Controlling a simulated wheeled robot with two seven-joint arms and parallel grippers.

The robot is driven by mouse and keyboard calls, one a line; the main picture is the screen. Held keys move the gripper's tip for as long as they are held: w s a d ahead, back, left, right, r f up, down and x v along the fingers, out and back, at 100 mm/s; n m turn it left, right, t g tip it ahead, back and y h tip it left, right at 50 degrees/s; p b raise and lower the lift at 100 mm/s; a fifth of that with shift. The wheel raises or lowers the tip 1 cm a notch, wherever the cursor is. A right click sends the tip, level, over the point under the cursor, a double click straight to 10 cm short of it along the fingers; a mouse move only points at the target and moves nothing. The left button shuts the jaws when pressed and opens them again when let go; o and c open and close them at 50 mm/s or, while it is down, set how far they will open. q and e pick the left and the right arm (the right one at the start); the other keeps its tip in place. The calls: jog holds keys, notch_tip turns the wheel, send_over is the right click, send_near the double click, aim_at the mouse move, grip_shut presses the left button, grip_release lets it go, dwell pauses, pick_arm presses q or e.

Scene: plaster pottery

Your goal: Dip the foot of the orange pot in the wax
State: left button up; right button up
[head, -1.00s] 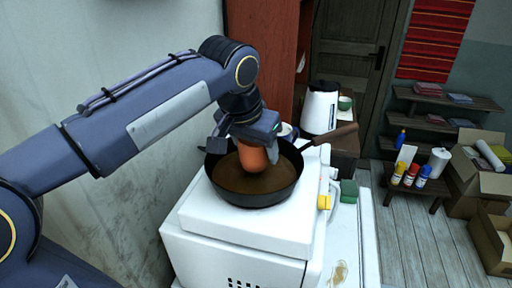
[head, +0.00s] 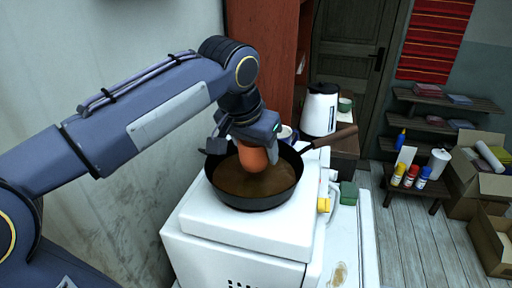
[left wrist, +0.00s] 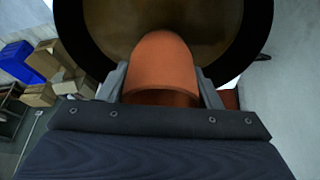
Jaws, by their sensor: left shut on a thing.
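The orange pot (head: 254,158) is in my left gripper (head: 256,148), which is shut on it over the dark pan. In the left wrist view the pot (left wrist: 162,68) sits between the two grey fingers of the gripper (left wrist: 160,85). The pan (head: 262,203) stands on a white appliance and holds brown wax (head: 250,184); the wax also shows in the left wrist view (left wrist: 130,18). The pot's lower end is over the wax; I cannot tell whether it touches. My right gripper is not in view.
The white appliance (head: 240,226) carries the pan, whose wooden handle (head: 340,135) points right and back. A white kettle (head: 320,108) stands behind. A yellow object (head: 323,205) and a green block (head: 348,190) lie to the right. A wall rises at left.

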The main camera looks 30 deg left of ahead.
pick_arm(q)
jog(key=shift+r+p, duration=2.2)
jog(key=shift+r, duration=0.5)
notch_tip(320, 180, up, 3)
jog(key=shift+f+p, duration=0.2)
jog(key=shift+p, duration=0.3)
